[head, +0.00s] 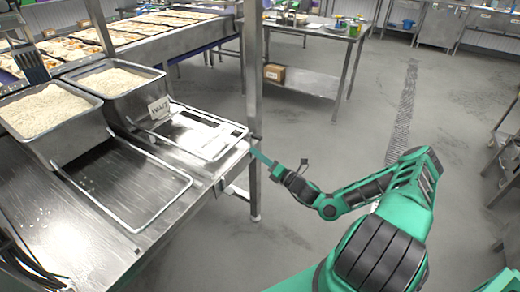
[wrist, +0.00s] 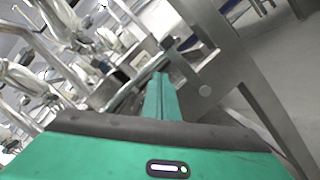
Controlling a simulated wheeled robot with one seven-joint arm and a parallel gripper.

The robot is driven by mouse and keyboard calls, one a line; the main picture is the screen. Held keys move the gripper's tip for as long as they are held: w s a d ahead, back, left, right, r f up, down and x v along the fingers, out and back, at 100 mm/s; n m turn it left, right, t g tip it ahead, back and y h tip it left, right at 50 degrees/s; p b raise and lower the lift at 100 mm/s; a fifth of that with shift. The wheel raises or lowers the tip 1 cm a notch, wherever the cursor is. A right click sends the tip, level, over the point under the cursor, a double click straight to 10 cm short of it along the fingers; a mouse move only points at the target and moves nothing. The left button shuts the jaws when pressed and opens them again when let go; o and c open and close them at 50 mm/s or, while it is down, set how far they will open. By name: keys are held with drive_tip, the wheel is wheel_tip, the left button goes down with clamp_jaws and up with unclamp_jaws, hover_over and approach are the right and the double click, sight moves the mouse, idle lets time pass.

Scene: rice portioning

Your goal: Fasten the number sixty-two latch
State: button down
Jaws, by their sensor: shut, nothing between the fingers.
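My gripper (head: 257,153) is at the right edge of the steel table, beside the upright metal post (head: 253,110). In the wrist view my gripper (wrist: 160,78) has its green fingers together, with nothing between them. The fingertips point at a steel bracket or edge (wrist: 180,68) close to the post; whether they touch it I cannot tell. I cannot read a number sixty-two or pick out a latch for certain in either view.
The steel table (head: 50,215) holds two rice-filled pans (head: 125,100) and empty wire-rimmed trays (head: 185,178). A tray conveyor (head: 175,40) runs behind. Another table (head: 310,35) stands farther back. The floor (head: 330,125) beyond my arm is clear.

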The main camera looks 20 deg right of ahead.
drive_tip(key=v, duration=1)
drive_tip(key=shift+s+a, duration=0.2)
drive_tip(key=shift+a, duration=0.05)
drive_tip(key=shift+a, duration=0.1)
